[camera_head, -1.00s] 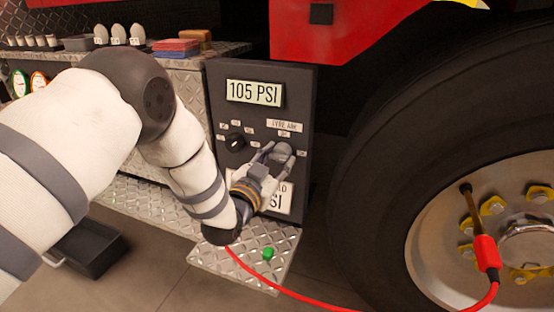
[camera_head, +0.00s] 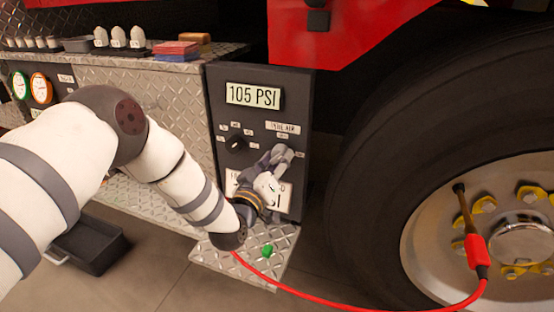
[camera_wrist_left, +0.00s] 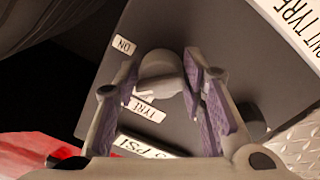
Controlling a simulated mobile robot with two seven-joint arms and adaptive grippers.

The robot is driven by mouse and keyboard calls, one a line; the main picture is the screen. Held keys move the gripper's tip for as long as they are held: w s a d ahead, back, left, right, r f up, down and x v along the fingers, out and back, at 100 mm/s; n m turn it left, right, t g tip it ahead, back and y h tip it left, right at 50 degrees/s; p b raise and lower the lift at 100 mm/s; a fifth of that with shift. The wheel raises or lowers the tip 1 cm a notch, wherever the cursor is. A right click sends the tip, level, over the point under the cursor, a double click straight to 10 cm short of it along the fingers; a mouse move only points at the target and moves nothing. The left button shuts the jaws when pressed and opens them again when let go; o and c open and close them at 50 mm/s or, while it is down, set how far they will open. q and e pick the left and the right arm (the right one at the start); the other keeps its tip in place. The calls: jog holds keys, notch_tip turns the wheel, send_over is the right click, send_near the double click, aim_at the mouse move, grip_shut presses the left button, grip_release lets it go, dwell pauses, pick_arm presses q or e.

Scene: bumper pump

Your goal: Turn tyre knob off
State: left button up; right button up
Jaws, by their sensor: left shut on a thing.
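The tyre knob (camera_wrist_left: 160,78) is a grey round knob on the dark control panel (camera_head: 225,115), below the "TYRE AIR" label (camera_head: 282,127). In the wrist view it sits between the two fingers of my left gripper (camera_wrist_left: 158,88), with an "ON" label (camera_wrist_left: 123,45) beside it. My left gripper (camera_head: 280,156) is shut on this knob and hides much of it in the head view. The exact angle of the knob's pointer is hard to tell. My right gripper is not in view.
A black knob (camera_head: 236,144) is left of the gripper, under the "105 PSI" display (camera_head: 253,95). A red hose (camera_head: 330,300) runs to the truck wheel (camera_head: 400,190) on the right. A green object (camera_head: 267,250) lies on the metal step (camera_head: 235,262).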

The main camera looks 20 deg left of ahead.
pick_arm(q)
jog(key=n, duration=0.4)
jog(key=shift+a+f+n, duration=0.1)
jog(key=shift+n, duration=0.3)
jog(key=shift+n+y, duration=0.3)
jog(key=shift+n, duration=1.7)
jog(key=o, duration=1.1)
jog(key=shift+s+d, duration=0.1)
jog(key=shift+d, duration=0.1)
jog(key=s, duration=1.2)
jog(key=shift+a+f, duration=0.25)
jog(key=shift+f, duration=0.05)
